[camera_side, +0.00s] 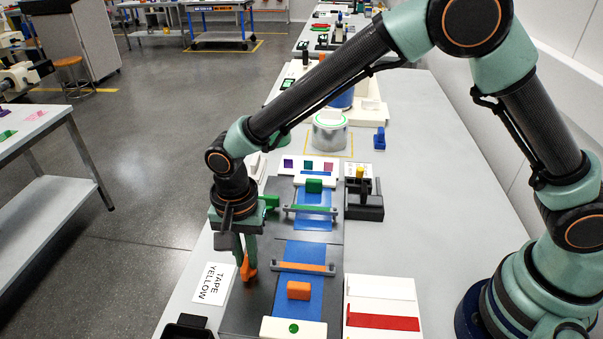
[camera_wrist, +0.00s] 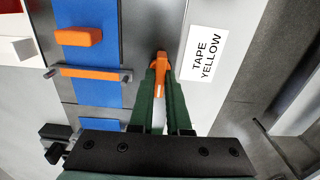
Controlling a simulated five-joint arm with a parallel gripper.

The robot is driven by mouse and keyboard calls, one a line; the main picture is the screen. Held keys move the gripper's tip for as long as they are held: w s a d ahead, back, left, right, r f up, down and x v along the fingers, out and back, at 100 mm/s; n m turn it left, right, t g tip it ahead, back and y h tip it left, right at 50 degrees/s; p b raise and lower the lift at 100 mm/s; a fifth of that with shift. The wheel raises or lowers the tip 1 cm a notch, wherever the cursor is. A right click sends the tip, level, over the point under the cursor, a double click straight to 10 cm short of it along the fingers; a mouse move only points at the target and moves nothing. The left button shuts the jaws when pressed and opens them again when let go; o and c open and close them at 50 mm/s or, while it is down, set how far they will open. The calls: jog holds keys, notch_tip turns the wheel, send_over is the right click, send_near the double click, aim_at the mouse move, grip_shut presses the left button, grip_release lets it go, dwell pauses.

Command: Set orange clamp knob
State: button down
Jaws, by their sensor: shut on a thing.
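The orange clamp knob (camera_side: 248,272) stands on the dark plate, to the left of the blue strip in the side view. In the wrist view the knob (camera_wrist: 161,61) shows between my fingertips. My gripper (camera_side: 247,264) points down and is shut on the knob; its green fingers (camera_wrist: 160,80) hide part of it. An orange clamp bar (camera_side: 303,268) crosses the blue strip beside the knob and also shows in the wrist view (camera_wrist: 90,74). How the knob is turned is hard to tell.
An orange block (camera_side: 299,290) lies on the blue strip (camera_side: 306,252). A green clamp bar (camera_side: 322,210) and a green knob (camera_side: 269,201) are farther back. A "TAPE YELLOW" card (camera_side: 214,284) lies left of the knob. A white box with a red band (camera_side: 383,321) stands at right.

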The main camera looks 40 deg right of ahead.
aim_at(246, 260)
jog(key=shift+r, duration=0.1)
dwell(0.3)
jog(key=c, duration=0.9)
grip_release()
notch_tip(246, 260, up, 12)
jog(key=shift+r, duration=0.1)
